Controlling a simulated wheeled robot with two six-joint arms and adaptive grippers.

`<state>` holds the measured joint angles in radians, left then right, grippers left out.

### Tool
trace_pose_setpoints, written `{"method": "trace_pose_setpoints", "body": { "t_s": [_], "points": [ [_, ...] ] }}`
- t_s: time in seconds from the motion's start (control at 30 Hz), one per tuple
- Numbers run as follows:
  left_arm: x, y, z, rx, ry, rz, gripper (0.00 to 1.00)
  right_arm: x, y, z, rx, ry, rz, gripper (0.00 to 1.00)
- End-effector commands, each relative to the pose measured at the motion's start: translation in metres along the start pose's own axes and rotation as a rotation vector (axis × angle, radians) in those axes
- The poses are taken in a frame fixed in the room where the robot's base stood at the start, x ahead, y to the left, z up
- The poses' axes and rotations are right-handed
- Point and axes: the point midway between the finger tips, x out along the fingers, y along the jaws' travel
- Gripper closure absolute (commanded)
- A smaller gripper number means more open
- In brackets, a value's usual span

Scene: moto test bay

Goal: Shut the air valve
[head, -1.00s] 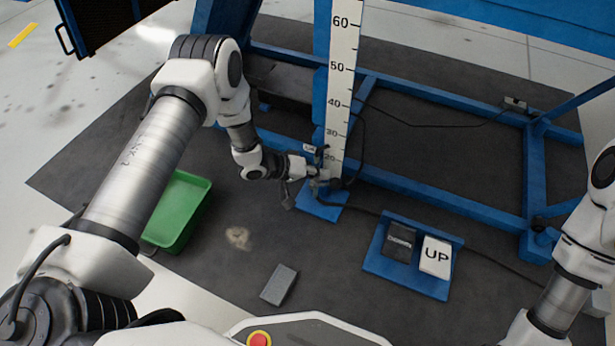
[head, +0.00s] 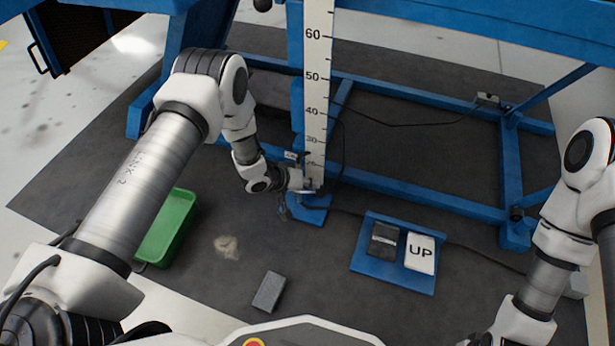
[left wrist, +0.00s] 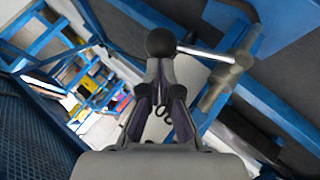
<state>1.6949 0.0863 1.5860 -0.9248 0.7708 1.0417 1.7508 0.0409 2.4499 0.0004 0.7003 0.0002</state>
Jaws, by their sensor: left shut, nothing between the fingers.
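The air valve shows in the left wrist view as a lever: a black ball knob (left wrist: 160,43) on a bright metal rod (left wrist: 205,52) running right to a grey valve body (left wrist: 217,88). My left gripper (left wrist: 160,72) is shut and empty, its fingertips at the knob's lower side; I cannot tell whether they touch it. In the head view my left gripper (head: 309,187) is low by the foot of the blue post, in front of the scale. The valve cannot be made out there, being small and partly hidden by the gripper. My right gripper is out of view.
A white number scale (head: 316,70) stands on the blue lift frame (head: 430,200). A blue pedal plate (head: 390,268) with a dark pedal and a white UP pedal (head: 420,252) lies right. A green tray (head: 168,228) and a grey block (head: 269,291) lie on the dark mat.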

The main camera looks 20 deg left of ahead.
Motion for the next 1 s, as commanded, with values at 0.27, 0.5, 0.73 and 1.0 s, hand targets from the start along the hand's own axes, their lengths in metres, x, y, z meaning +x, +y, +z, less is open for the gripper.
{"method": "trace_pose_setpoints", "body": {
  "t_s": [0.27,0.5,0.73,1.0],
  "points": [
    [0.017,0.005,0.012,0.037,-0.001,-0.052,1.00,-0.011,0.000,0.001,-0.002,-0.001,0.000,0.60],
    [0.030,0.004,0.020,0.035,0.000,-0.052,1.00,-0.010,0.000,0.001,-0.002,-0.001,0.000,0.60],
    [0.036,0.004,0.025,0.035,-0.001,-0.051,1.00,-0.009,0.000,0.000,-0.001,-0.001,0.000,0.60],
    [0.038,0.003,0.026,0.035,-0.001,-0.051,1.00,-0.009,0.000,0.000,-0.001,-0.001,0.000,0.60]
  ]
}}
